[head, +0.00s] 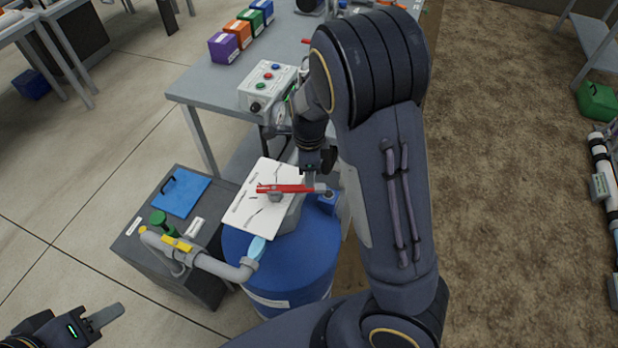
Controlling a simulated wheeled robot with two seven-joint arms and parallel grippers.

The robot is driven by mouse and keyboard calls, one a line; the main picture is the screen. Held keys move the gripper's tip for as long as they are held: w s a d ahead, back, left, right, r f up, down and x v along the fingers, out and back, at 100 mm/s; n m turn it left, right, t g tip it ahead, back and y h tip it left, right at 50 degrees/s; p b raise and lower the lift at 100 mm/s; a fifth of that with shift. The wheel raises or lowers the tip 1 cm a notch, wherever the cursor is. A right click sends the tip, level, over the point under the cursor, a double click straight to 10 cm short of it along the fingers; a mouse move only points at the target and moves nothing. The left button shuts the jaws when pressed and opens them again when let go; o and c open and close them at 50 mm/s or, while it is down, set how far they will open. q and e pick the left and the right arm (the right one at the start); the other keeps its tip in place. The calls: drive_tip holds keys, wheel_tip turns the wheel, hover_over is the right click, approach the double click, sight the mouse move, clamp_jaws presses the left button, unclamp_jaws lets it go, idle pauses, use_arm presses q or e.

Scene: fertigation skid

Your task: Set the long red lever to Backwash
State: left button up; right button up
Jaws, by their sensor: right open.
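The long red lever (285,188) lies across a white label plate (243,211) on top of the blue tank (288,262). It points left from a grey hub, roughly level in the picture. The plate carries dark marks, too small to read, so I cannot tell which is Backwash. My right gripper (314,184) is at the lever's right part, its fingers pointing down around or beside it; it is open, and I cannot tell whether it touches. My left gripper (110,316) is low at the left, far from the lever; its jaw opening is unclear.
A grey cabinet (143,252) bears a blue lid (180,193). A control box (267,88) and coloured boxes (236,33) are on the table behind. My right arm hides the tank's right side.

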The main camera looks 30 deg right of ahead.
drive_tip(key=shift+r, duration=1.35)
drive_tip(key=s+a+r+n+t+y, duration=0.1)
drive_tip(key=s+r+n+t+y, duration=0.1)
drive_tip(key=s+r+n, duration=0.4)
drive_tip(key=s+a+r+n+t+y, duration=0.1)
drive_tip(key=s+r+n, duration=0.5)
drive_tip(key=s+n, duration=0.8)
drive_tip(key=a+n+t, duration=0.1)
drive_tip(key=t, duration=0.1)
drive_tip(key=shift+s+a+n+t+y, duration=0.3)
drive_tip(key=shift+s+y, duration=0.05)
drive_tip(key=shift+y, duration=0.05)
